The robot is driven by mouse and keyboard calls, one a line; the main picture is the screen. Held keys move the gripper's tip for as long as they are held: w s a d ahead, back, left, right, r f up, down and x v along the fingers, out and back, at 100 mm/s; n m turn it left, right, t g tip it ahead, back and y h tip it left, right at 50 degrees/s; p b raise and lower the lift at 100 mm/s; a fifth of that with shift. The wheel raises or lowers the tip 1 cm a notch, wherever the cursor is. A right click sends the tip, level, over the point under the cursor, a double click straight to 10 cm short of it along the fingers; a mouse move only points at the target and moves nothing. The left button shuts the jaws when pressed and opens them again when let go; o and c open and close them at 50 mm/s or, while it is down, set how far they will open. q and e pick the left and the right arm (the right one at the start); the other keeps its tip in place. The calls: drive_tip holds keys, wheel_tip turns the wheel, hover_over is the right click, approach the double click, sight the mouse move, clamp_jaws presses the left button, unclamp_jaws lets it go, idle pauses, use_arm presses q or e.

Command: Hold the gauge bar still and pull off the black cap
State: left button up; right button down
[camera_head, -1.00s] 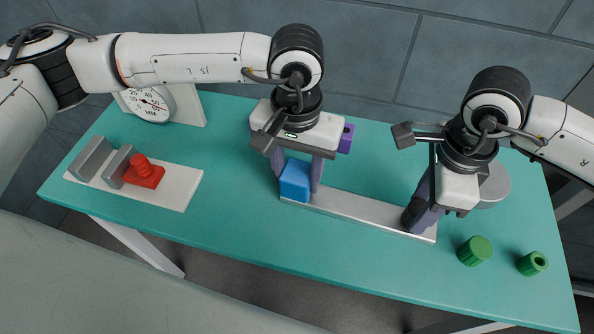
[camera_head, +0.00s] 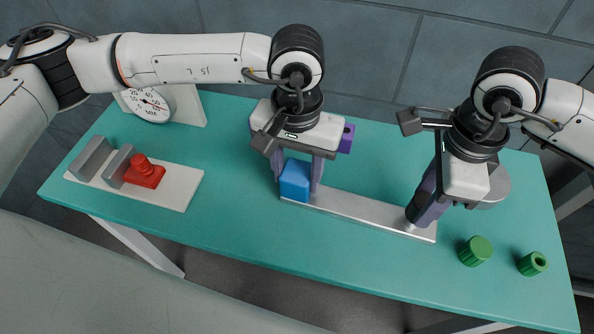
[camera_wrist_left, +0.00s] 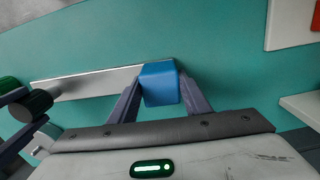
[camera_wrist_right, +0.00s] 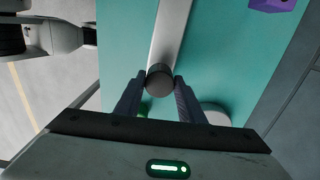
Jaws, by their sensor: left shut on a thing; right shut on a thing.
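The gauge bar (camera_head: 355,206) is a long silver strip lying on the teal table, with a blue block (camera_head: 295,180) at its left end. My left gripper (camera_head: 296,184) is shut on the blue block, one finger on each side; the left wrist view also shows the block (camera_wrist_left: 159,84). My right gripper (camera_head: 418,214) is shut on the black cap (camera_wrist_right: 160,80) above the bar's right end. The cap is mostly hidden by the fingers in the head view. A small pale stub (camera_head: 409,227) shows below it on the bar.
Two green knobs (camera_head: 475,251) (camera_head: 532,264) stand at the right front. A purple block (camera_head: 346,138) and a grey round thing (camera_head: 496,188) sit behind the grippers. A white plate (camera_head: 185,190) with a red knob (camera_head: 144,171) and a dial (camera_head: 152,105) are at left.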

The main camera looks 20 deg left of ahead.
drive_tip(key=shift+r, duration=2)
use_arm(q)
drive_tip(key=o, duration=1.6)
drive_tip(key=shift+o, duration=0.2)
drive_tip(key=shift+r, duration=0.15)
wheel_tip(320, 180, up, 12)
